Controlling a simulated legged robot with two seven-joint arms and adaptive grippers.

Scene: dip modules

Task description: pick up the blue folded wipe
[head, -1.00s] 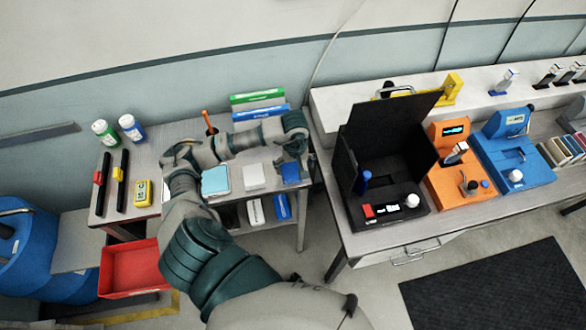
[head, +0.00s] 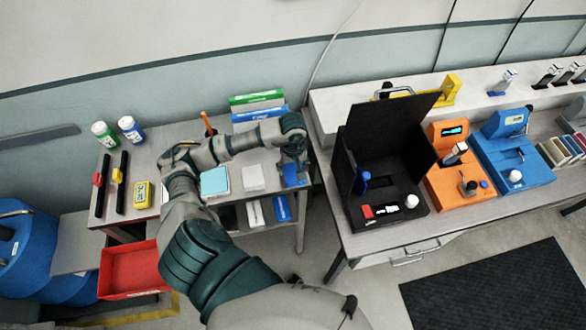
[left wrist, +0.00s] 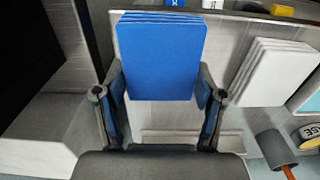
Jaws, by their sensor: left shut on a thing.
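The blue folded wipe (head: 296,180) is at the right end of the small grey table in the head view, partly hidden by my left gripper (head: 293,168). In the left wrist view the blue folded wipe (left wrist: 160,55) is a layered block between the two fingers of my left gripper (left wrist: 163,88). The gripper is shut on its near part, one finger at each side. I cannot tell whether the wipe is clear of the tabletop. My right gripper is not in view.
A white folded stack (head: 252,178) lies left of the blue wipe, with a light-blue pad (head: 215,182) beyond it. Green and blue boxes (head: 258,104) stand behind. A black open-lidded device (head: 385,165) stands on the bench to the right.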

